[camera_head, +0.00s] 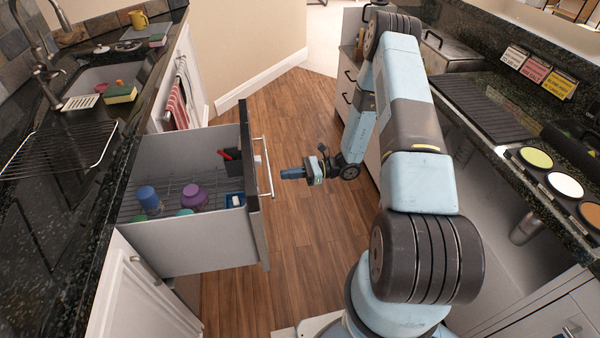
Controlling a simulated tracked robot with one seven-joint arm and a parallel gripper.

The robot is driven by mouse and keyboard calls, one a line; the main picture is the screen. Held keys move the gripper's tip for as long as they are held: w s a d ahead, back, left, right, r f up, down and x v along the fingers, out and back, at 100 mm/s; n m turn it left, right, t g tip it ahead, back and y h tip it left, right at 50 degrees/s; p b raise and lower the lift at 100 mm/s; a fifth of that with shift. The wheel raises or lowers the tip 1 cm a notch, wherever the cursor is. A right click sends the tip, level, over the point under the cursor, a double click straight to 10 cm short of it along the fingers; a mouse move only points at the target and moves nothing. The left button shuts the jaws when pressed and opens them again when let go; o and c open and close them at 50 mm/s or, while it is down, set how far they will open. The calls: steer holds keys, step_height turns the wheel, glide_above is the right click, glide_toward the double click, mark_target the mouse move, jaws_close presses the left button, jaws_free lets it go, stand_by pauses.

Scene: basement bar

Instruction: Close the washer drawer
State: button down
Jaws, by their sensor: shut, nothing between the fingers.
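The washer drawer (185,255) is pulled out from the left counter over the floor. Its dark front panel (249,175) carries a long silver bar handle (264,168) facing right. Inside are a wire rack, a blue cup (149,200), a purple item (194,196) and some small red, black and blue things. My gripper (284,174) is shut and empty, pointing left at the handle. Its tip is just right of the bar; I cannot tell whether they touch.
Left counter (60,230) holds a drying rack (60,148) and a sink (110,75) with a sponge. A right counter (485,115) with colored discs runs beside my arm. Wooden floor (300,250) is clear between them.

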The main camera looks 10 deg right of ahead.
steer(key=a, duration=0.7)
steer(key=shift+a, duration=0.35)
steer(key=shift+w, duration=0.1)
